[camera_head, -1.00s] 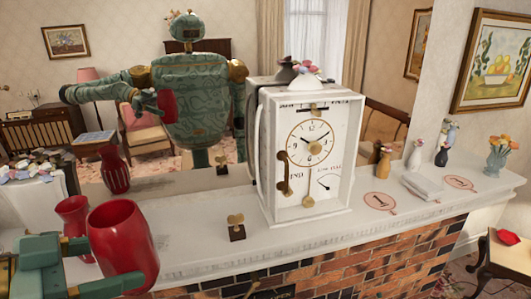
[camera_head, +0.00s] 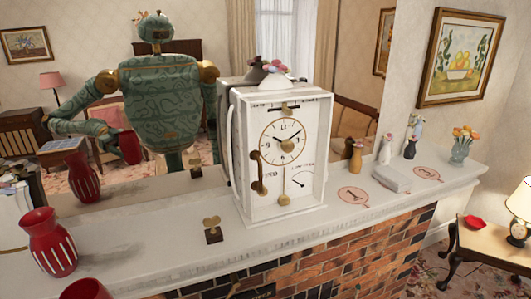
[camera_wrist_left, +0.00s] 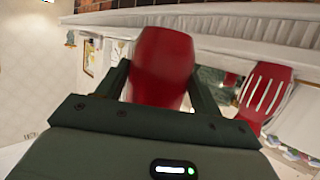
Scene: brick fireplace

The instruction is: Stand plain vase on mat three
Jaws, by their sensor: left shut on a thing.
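The plain red vase (camera_wrist_left: 163,65) is between the fingers of my left gripper (camera_wrist_left: 163,88) in the left wrist view. Only its rounded red top (camera_head: 85,289) shows at the bottom left of the head view, in front of the mantel. A red vase with white stripes (camera_head: 52,243) stands on the left of the mantel. Right of the clock, a round pink mat (camera_head: 352,195) reads like a one. Another round mat (camera_head: 427,173) lies farther right and looks bare; its numeral is too small to be sure of. My right gripper is out of view.
A tall white clock (camera_head: 285,150) stands mid-mantel, with a small brass piece on a block (camera_head: 213,230) left of it. White books (camera_head: 391,177) lie between the mats. A mirror backs the mantel.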

